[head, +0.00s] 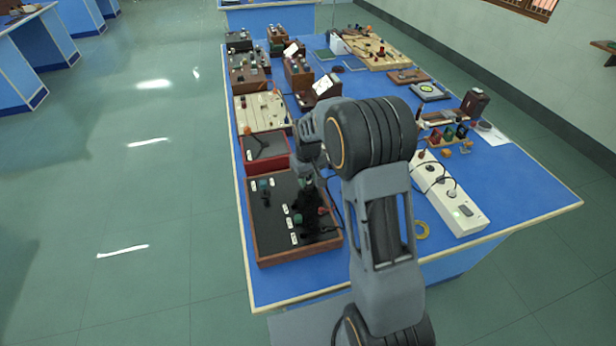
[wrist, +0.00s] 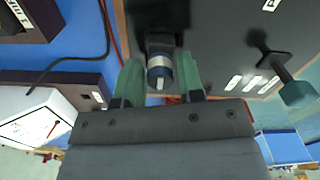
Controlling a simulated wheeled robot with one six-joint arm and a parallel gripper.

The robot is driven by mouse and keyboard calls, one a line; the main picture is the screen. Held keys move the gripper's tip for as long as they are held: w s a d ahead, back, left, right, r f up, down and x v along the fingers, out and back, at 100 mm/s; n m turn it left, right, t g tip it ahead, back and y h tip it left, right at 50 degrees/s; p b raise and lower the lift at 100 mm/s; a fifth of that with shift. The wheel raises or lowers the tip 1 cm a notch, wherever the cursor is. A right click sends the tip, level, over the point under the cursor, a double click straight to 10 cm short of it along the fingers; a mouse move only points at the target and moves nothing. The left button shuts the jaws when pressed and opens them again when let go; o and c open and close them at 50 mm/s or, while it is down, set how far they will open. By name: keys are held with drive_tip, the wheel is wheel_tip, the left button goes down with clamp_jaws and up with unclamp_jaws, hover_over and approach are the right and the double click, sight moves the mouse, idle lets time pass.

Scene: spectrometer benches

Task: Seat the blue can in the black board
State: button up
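The black board (head: 272,237) has a reddish-brown wooden frame and lies at the near left of the blue bench. In the wrist view its dark face (wrist: 225,42) fills the upper right. My gripper (head: 309,205) points down over the board's right part in the head view. The can is hidden in the head view.
Several small knobs and white labels sit on the board. A teal-ended black part (wrist: 298,93) stands to the right in the wrist view. A red-sided box (head: 264,150) is behind the board. A white power strip (head: 448,195) and yellow ring (head: 422,230) lie right of my arm.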

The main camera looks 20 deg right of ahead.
drive_tip(key=o, duration=0.3)
drive_tip(key=shift+o, duration=0.2)
wheel_tip(320, 180, up, 14)
idle(0.5)
drive_tip(key=shift+f, duration=0.1)
drive_tip(key=s+m+t, duration=0.2)
drive_tip(key=s+t, duration=0.1)
drive_tip(key=s, duration=1.8)
drive_tip(key=shift+s+a+r+m+t, duration=0.15)
drive_tip(key=shift+s+r+m+t, duration=0.15)
drive_tip(key=shift+s+t, duration=0.1)
